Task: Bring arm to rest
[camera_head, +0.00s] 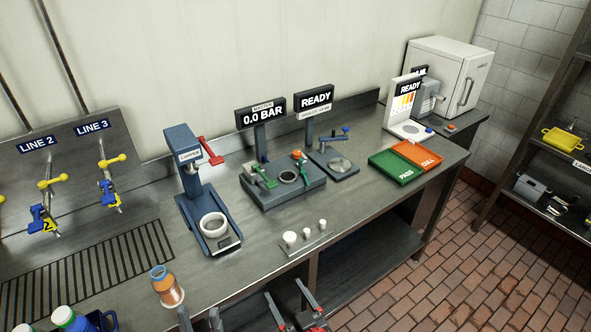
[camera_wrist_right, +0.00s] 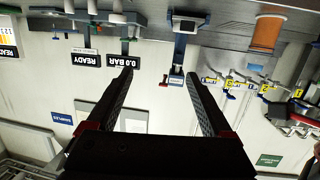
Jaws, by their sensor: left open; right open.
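My left gripper (camera_head: 200,318) shows at the bottom edge of the head view, its two grey fingers apart and nothing between them. My right gripper (camera_head: 286,296) is to its right, in front of the bench's front edge. Its red-marked fingers are spread and empty. In the right wrist view the right gripper (camera_wrist_right: 160,77) also shows open, with only the upside-down scene beyond its fingers. Both grippers are apart from the bench objects. Most of both arms is out of frame.
Valve lines (camera_head: 107,180) stand left. Brick floor (camera_head: 480,240) is clear at right.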

